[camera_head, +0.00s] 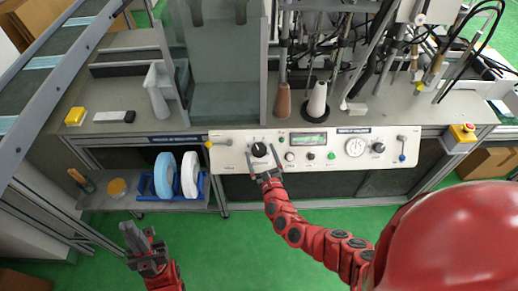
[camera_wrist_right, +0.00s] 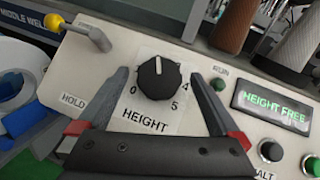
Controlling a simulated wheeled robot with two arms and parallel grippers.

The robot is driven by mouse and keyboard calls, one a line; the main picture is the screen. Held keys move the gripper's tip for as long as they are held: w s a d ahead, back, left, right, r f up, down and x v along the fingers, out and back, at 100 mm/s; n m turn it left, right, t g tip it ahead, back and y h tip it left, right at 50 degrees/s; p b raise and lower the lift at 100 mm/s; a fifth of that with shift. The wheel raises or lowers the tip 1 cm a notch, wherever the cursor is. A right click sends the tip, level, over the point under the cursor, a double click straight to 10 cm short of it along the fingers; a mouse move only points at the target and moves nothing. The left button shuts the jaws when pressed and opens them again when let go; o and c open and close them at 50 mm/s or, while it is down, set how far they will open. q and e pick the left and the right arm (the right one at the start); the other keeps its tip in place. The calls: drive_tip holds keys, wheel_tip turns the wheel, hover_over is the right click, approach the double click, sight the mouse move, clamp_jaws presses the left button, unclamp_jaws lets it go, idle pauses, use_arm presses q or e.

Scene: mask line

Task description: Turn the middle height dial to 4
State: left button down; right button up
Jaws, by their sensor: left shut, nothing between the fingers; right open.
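The black height dial (camera_wrist_right: 157,79) sits on a white panel (camera_head: 330,172), with the label HEIGHT below it. Its white mark points roughly upward in the right wrist view, between the 0 at left and the 4 at right; a 5 shows below the 4. In the head view the dial (camera_head: 259,149) is left of the display. My right gripper (camera_wrist_right: 160,76) is open, its fingers on either side of the dial with gaps visible; it also shows in the head view (camera_head: 262,160). My left gripper (camera_head: 138,243) is shut and empty, low at the left, away from the panel.
A green display (camera_wrist_right: 276,106) reading HEIGHT FREE is right of the dial. A yellow-knobbed lever (camera_wrist_right: 92,35) is at upper left, marked HOLD. Blue and white rolls (camera_head: 190,174) stand on a shelf.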

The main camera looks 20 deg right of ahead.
drive_tip(key=shift+w, duration=1.15)
drive_tip(key=shift+c, duration=0.3)
drive_tip(key=c, duration=1.3)
